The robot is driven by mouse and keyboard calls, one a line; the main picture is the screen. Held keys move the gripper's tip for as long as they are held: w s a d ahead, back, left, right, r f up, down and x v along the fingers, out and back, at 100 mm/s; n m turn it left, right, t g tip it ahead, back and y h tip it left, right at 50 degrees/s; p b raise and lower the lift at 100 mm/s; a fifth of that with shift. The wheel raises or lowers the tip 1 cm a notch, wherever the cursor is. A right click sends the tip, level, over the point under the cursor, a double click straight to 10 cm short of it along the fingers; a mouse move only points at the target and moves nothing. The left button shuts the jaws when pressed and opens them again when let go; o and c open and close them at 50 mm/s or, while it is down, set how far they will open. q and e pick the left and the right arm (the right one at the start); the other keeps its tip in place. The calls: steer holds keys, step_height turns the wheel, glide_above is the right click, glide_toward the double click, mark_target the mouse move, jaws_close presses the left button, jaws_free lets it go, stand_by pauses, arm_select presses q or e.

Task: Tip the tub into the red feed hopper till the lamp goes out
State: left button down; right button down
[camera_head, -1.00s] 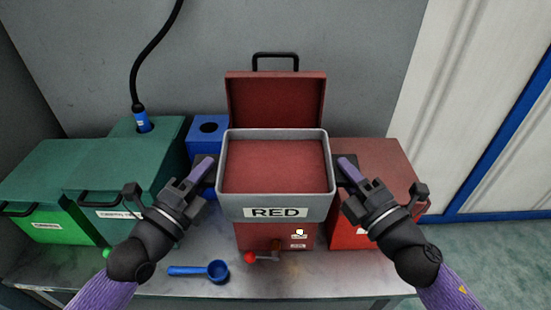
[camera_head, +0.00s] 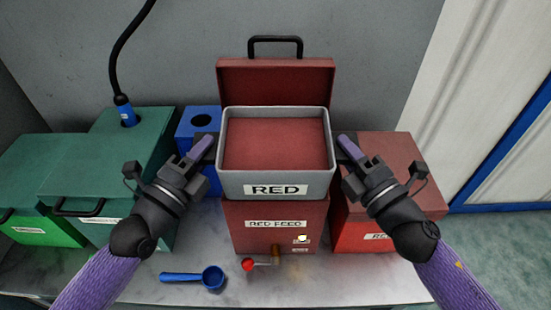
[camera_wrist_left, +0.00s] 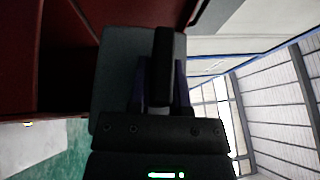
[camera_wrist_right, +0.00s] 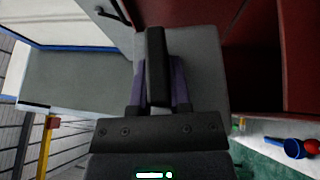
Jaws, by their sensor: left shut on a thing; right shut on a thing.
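The grey tub (camera_head: 275,186), labelled RED, is full of red material (camera_head: 275,143) and looks level. My left gripper (camera_head: 207,150) is shut on its left side and my right gripper (camera_head: 346,150) on its right side. The tub's grey wall also shows in the left wrist view (camera_wrist_left: 108,85) and the right wrist view (camera_wrist_right: 208,75). The red feed hopper (camera_head: 240,238) stands below and behind it, lid (camera_head: 275,82) raised. The tub hides the hopper's mouth. The lamp (camera_head: 301,238) on the hopper's front looks lit, pale yellow-white.
A red bin (camera_head: 385,205) stands right of the hopper. Green bins (camera_head: 110,165) and a blue box (camera_head: 198,126) stand left. A red-knobbed handle (camera_head: 250,264) juts from the hopper's front. A blue scoop (camera_head: 210,278) lies on the bench (camera_head: 345,285).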

arm_select(q)
steer(key=shift+r, duration=0.2)
arm_select(e)
steer(key=shift+r, duration=0.15)
arm_select(q)
steer(key=shift+s+r, duration=0.1)
steer(key=shift+r, duration=0.05)
arm_select(e)
steer(key=shift+s+r, duration=0.1)
steer(key=shift+r, duration=0.1)
steer(key=shift+d, duration=0.1)
arm_select(q)
steer(key=shift+r+n+g+y, duration=0.1)
steer(key=shift+n+g+y, duration=0.2)
arm_select(e)
steer(key=shift+r+g, duration=0.15)
steer(key=shift+g, duration=0.25)
arm_select(q)
steer(key=shift+r+n+g+y, duration=0.1)
steer(key=shift+n+g+y, duration=0.4)
steer(key=shift+g, duration=0.4)
arm_select(e)
steer(key=shift+m+g+h, duration=0.8)
arm_select(q)
steer(key=shift+n+g, duration=0.4)
steer(key=shift+g, duration=0.2)
arm_select(e)
steer(key=shift+m+g, duration=0.4)
steer(key=shift+g, duration=0.3)
